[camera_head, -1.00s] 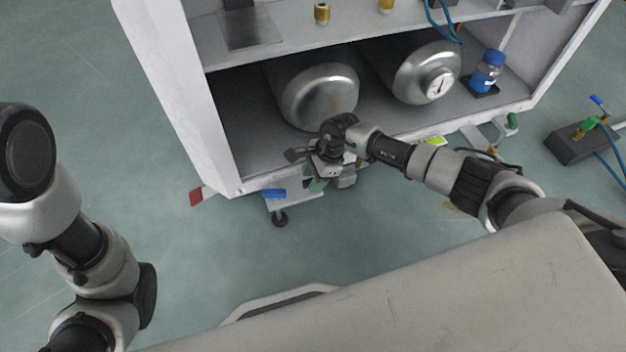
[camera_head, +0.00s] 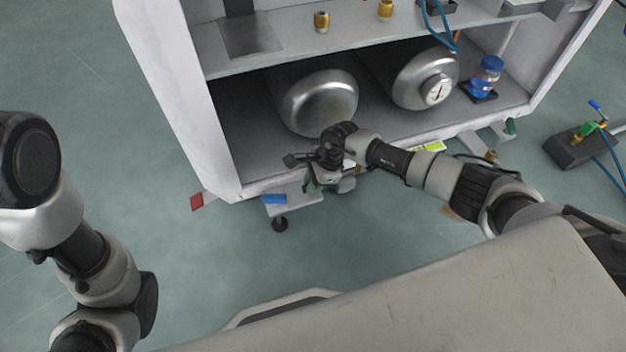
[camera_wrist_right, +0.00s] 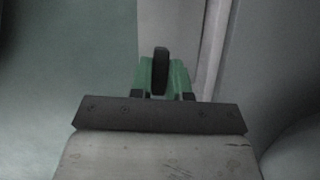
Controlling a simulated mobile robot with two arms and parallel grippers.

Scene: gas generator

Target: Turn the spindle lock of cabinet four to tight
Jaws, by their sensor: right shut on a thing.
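My right gripper (camera_head: 313,181) is low at the cabinet's (camera_head: 177,95) front bottom edge, below the left steel cylinder. In the right wrist view, the gripper's green fingers (camera_wrist_right: 161,82) are closed on a narrow, upright black piece (camera_wrist_right: 160,66). This piece seems to be the spindle lock's handle; its base and any marking are hidden behind the gripper. In the head view the wrist and gripper body cover the lock. My left arm shows at the left, with its gripper out of view.
The floor in front is partly clear.

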